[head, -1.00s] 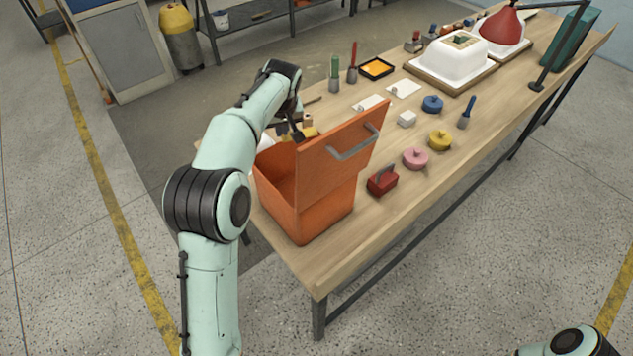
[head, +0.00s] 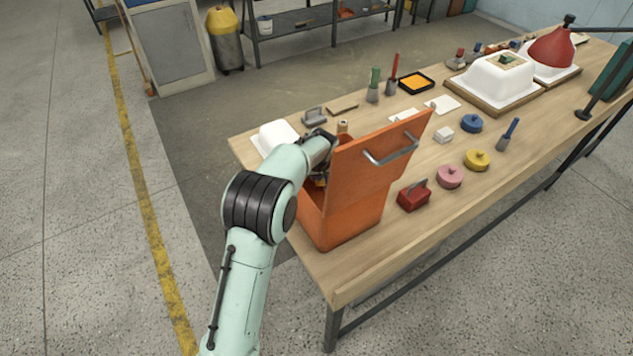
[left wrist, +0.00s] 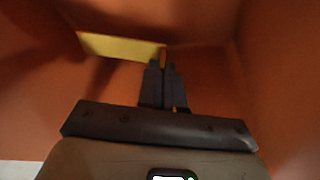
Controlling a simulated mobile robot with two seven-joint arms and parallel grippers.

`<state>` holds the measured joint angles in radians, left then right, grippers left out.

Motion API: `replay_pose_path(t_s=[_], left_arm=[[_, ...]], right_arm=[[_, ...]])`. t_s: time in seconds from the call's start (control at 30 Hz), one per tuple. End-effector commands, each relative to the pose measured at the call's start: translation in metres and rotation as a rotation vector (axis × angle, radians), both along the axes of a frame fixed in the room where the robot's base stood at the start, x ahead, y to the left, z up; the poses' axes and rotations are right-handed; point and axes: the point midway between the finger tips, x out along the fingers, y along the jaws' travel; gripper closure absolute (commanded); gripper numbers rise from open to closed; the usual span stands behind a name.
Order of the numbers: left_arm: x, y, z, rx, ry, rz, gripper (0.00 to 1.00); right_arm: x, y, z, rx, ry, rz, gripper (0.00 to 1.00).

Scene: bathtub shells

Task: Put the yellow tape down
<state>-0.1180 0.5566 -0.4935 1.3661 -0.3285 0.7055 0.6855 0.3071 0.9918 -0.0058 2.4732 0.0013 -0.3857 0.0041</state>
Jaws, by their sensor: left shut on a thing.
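My left gripper (head: 320,176) reaches down into the open orange box (head: 345,222), mostly hidden behind the raised lid and the wrist. In the left wrist view its fingers (left wrist: 163,68) are closed together at one end of a flat yellow piece (left wrist: 120,47), taken as the yellow tape, held inside the orange walls. I cannot tell whether the tape touches the box floor. My right gripper is out of view.
The box's lid (head: 375,150) stands up on the right of my left wrist. A red block with a handle (head: 413,196), a pink disc (head: 449,177) and a yellow disc (head: 477,160) lie to the right. A white block (head: 278,136) stands behind the box.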

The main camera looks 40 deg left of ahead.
Motion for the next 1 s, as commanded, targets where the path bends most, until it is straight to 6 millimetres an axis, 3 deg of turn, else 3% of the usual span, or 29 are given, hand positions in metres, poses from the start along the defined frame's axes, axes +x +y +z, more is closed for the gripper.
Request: replay_pose_path(t_s=[0.1, 0.2, 0.57, 0.6, 0.63, 0.67, 1.0], left_arm=[[-0.001, 0.0, -0.022, -0.001, 0.006, 0.001, 1.0], [-0.001, 0.0, -0.031, -0.001, 0.003, 0.001, 1.0], [-0.001, 0.0, -0.035, 0.0, 0.002, -0.001, 1.0], [0.0, 0.0, -0.034, 0.0, 0.002, -0.001, 0.81], [0.0, 0.0, -0.034, -0.001, 0.002, 0.0, 0.72], [0.0, 0.0, -0.034, -0.001, 0.002, 0.0, 0.69], [0.0, 0.0, -0.029, -0.001, 0.001, 0.0, 0.69]], right_arm=[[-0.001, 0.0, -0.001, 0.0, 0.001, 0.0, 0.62], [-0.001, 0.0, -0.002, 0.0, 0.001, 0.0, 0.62], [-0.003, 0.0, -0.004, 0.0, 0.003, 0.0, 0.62], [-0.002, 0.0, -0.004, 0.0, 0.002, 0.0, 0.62], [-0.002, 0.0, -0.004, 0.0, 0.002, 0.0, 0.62], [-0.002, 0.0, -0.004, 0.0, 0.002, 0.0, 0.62], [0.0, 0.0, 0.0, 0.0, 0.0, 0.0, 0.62]])
